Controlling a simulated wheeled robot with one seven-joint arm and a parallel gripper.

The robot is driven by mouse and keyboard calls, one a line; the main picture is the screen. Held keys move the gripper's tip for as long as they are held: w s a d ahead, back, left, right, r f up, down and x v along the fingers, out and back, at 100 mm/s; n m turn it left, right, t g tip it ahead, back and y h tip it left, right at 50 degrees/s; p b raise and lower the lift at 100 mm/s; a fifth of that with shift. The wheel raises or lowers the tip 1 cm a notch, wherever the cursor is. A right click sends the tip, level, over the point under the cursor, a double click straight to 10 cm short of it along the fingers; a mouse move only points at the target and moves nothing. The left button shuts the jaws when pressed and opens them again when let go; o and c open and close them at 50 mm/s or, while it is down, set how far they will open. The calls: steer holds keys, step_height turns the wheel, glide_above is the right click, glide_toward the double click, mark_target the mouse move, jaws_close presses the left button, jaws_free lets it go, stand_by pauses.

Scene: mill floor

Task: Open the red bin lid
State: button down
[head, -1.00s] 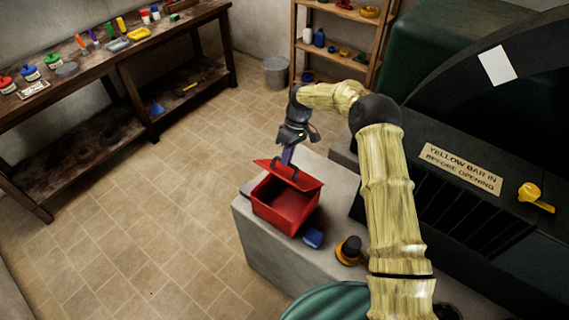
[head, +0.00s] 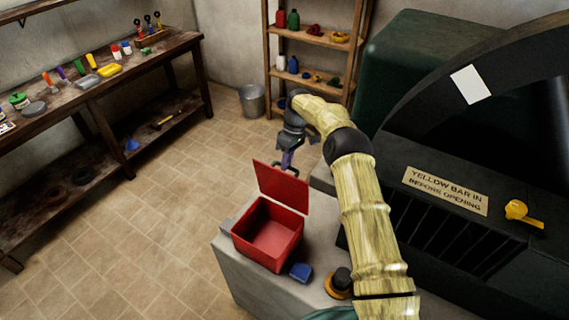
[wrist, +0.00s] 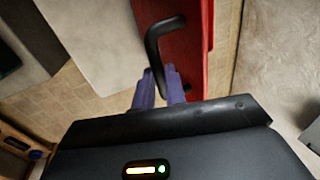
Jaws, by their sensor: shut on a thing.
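The red bin (head: 267,236) stands on the grey block, and its inside shows empty. Its red lid (head: 281,187) stands raised, nearly upright, along the bin's far side. My gripper (head: 287,162) is behind the top of the lid. In the wrist view the purple fingers of my gripper (wrist: 160,88) are closed around the end of the black handle (wrist: 152,45). The handle is fixed to the red lid (wrist: 183,60). The fingers partly hide the handle's end.
The grey block (head: 232,275) also bears a small blue object (head: 300,271) and a black knob on a yellow base (head: 339,283), both near the bin. A dark machine with a yellow lever (head: 522,213) stands to the right. A metal bucket (head: 252,101) is on the open floor behind.

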steer(key=shift+s+d+f, duration=0.15)
steer(key=shift+s+f, duration=0.1)
steer(key=shift+f, duration=0.3)
steer(key=c, duration=1.8)
jaws_free()
steer(key=o, duration=0.3)
steer(key=shift+w, duration=0.25)
steer(key=shift+o, duration=0.2)
steer(key=shift+r, duration=0.1)
steer(key=shift+s+r, duration=0.1)
steer(key=a+p+v, duration=0.1)
steer(key=p+v, duration=0.2)
steer(key=v, duration=0.4)
steer(key=shift+w+d, duration=0.25)
steer(key=shift+d, duration=0.15)
